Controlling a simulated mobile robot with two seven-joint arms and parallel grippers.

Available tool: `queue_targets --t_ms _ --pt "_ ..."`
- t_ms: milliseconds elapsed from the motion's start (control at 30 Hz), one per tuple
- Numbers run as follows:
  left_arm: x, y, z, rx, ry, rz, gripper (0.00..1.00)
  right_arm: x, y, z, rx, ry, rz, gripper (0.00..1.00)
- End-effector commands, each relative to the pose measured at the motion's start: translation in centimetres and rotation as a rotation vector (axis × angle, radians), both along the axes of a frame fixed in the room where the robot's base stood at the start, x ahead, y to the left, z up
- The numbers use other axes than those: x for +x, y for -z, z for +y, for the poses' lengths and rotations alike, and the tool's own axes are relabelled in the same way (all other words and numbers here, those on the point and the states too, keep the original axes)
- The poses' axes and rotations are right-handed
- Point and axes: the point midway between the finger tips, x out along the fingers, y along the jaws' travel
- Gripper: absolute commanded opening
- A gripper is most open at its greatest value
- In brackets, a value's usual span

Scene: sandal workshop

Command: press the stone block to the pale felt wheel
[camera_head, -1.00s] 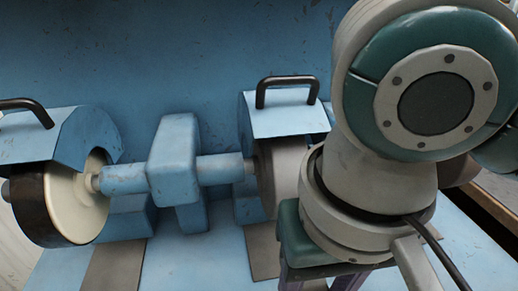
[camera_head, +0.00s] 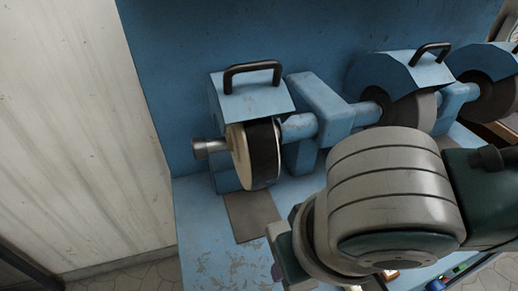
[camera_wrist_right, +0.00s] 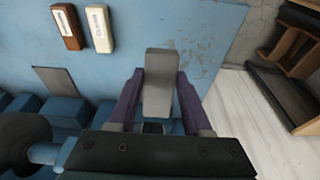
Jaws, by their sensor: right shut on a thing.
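A wheel with a pale cream face and a dark band around its rim (camera_head: 239,157) sits under a blue hood at the left end of the grinder in the head view. My right gripper (camera_wrist_right: 158,76) is shut on a grey stone block (camera_wrist_right: 158,95), held between its purple fingers in the wrist view. In the head view my right arm is in front and to the right of the pale wheel, apart from it. The block is hidden there. My left gripper is not in view.
A grey wheel (camera_head: 418,107) and a dark wheel (camera_head: 492,97) stand farther right on the machine. A brown block (camera_wrist_right: 68,27) and a cream block (camera_wrist_right: 99,28) lie on the blue bench (camera_head: 203,232). The bench front left of my arm is clear.

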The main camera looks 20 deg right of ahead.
Motion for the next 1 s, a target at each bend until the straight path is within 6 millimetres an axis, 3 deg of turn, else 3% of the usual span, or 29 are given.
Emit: queue_targets --t_ms 500,1000 --pt "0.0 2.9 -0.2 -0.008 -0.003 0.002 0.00 4.8 -1.0 0.2 0.000 0.000 -0.004 0.00" --pt "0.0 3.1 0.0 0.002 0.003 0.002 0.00 5.3 -1.4 0.2 0.002 -0.001 -0.002 0.00"
